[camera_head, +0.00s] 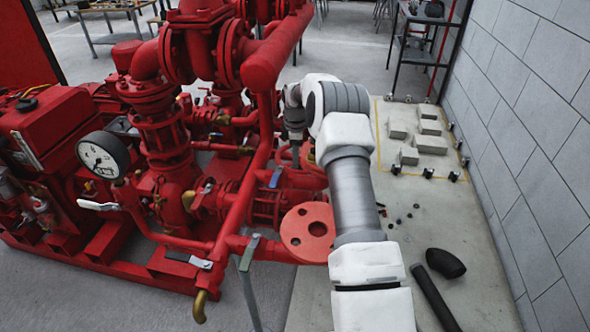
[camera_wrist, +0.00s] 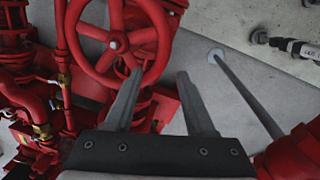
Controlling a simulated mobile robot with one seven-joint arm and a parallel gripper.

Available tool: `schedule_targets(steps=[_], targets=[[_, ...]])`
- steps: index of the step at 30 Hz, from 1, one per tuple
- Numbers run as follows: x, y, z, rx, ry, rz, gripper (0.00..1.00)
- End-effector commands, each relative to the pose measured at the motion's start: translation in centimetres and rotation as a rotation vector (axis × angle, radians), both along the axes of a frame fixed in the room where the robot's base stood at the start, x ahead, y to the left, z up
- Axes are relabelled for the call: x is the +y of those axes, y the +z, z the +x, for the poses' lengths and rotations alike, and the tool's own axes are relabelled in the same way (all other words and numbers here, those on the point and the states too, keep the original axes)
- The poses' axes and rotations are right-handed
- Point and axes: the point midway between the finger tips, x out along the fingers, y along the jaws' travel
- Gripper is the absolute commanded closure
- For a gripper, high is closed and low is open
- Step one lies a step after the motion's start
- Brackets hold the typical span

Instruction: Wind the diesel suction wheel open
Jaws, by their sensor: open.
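A red spoked handwheel (camera_wrist: 118,43) fills the upper left of the wrist view, its top edge cut off by the frame. I cannot tell from any label that it is the diesel suction wheel. My gripper (camera_wrist: 160,72) is open, its two grey fingers pointing toward the wheel's lower right side. The left fingertip overlaps the lower rim in the picture; the right fingertip is outside the rim, over grey floor. I cannot tell whether either touches. Nothing is held. In the head view my gripper (camera_head: 295,150) hangs among the red pipes, and the wheel is not clearly visible there.
Red pump pipework (camera_head: 165,130) and a pressure gauge (camera_head: 103,156) stand left of my arm. A red flange (camera_head: 308,232) is close beside the arm. A black elbow (camera_head: 445,263) and grey blocks (camera_head: 430,145) lie on the floor by the right wall (camera_head: 525,110).

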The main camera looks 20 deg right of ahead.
Motion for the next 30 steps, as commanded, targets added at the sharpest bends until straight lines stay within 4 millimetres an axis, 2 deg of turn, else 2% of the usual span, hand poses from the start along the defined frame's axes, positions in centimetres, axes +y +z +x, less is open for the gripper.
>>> schedule_targets(steps=[1, 3, 9, 21, 30], targets=[[0.0, -1.3, 0.1, 0.002, 0.0, 0.001, 0.45], [-0.1, -2.6, 0.2, 0.002, 0.0, 0.0, 0.45], [-0.2, -4.8, 0.6, -0.001, 0.001, 0.0, 0.45], [-0.2, -5.4, 0.6, -0.001, 0.001, 0.0, 0.45], [-0.2, -5.4, 0.6, 0.0, 0.001, 0.0, 0.99]])
